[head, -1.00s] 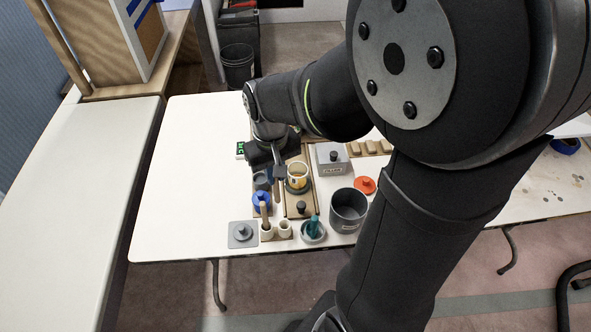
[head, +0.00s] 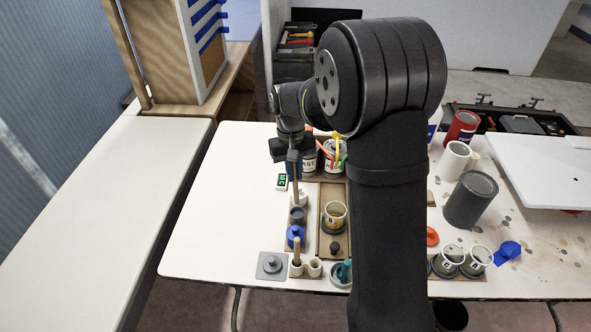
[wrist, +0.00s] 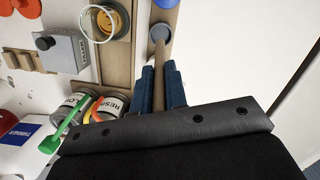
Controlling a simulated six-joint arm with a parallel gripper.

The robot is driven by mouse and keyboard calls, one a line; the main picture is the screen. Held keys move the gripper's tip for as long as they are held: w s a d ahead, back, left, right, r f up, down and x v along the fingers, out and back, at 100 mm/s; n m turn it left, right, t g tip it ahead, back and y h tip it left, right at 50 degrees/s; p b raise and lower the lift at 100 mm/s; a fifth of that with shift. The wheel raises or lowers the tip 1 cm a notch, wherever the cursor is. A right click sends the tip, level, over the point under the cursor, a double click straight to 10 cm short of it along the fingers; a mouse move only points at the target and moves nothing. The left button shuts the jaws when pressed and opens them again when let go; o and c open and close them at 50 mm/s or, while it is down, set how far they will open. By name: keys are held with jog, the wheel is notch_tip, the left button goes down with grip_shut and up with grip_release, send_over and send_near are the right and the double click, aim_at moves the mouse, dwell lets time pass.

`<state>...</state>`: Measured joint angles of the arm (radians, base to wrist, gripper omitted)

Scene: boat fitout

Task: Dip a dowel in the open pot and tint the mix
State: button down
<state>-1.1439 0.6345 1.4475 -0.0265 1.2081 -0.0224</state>
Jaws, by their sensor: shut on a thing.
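My gripper (head: 294,168) is shut on a wooden dowel (head: 296,193), also seen in the wrist view (wrist: 158,65). The dowel points down at the small open grey pot (head: 297,215). Its lower end appears within the pot's mouth, which shows in the wrist view (wrist: 160,32); how deep it sits is hidden. A blue pot (head: 295,236) with a knob stands just in front. The clear-rimmed cup of yellowish mix (head: 335,214) stands to the right on a wooden tray (head: 324,190); it shows in the wrist view too (wrist: 106,21).
A white holder (head: 314,269) has another dowel (head: 297,249) standing in one hole. Labelled tins (head: 334,160) stand behind the tray. The table's left side is clear.

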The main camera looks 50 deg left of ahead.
aim_at(296, 200)
jog(key=shift+s+d+f, duration=0.1)
jog(key=shift+d+f, duration=0.05)
jog(key=shift+f, duration=1.45)
jog(key=shift+d+f, duration=0.15)
jog(key=shift+f, duration=1.45)
jog(key=shift+a+r, duration=0.15)
jog(key=shift+r, duration=0.85)
jog(key=shift+a+r, duration=0.15)
jog(key=shift+r, duration=0.85)
jog(key=shift+r, duration=2.05)
